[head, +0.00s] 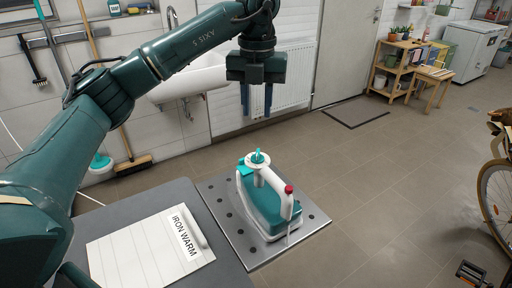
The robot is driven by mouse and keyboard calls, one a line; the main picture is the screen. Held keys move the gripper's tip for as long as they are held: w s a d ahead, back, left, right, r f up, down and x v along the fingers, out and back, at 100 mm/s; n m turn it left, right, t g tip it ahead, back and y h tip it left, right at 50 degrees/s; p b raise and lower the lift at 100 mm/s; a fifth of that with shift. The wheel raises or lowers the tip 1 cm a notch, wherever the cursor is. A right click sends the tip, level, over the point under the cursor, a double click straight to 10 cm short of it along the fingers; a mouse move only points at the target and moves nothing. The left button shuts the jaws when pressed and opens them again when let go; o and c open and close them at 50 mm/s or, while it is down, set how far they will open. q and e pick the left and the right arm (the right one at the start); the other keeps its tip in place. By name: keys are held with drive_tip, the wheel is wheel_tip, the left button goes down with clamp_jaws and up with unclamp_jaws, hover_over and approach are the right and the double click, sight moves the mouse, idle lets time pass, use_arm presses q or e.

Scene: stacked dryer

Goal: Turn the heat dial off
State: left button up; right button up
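A teal and white iron (262,205) stands on a perforated metal plate at the end of the ironing board. A small teal dial (257,156) with a pointer sits on a round white disc at the top of the iron. A red knob (289,189) is at the end of its white handle. My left gripper (257,108) points down above and beyond the iron, apart from it. Its two dark fingers appear spread with nothing between them. My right gripper is not in view. The dial's markings are too small to read.
The grey board (110,205) carries a white sheet (150,252) labelled "IRON WARM". The metal plate (222,218) has bare room left of the iron. A sink, radiator (285,75) and broom stand along the wall. A bicycle (495,195) is at right; the floor between is clear.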

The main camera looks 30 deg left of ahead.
sight(257, 154)
use_arm(q)
wheel_tip(257, 154, down, 12)
drive_tip(key=shift+r+p, duration=0.15)
drive_tip(key=shift+p, duration=0.45)
clamp_jaws()
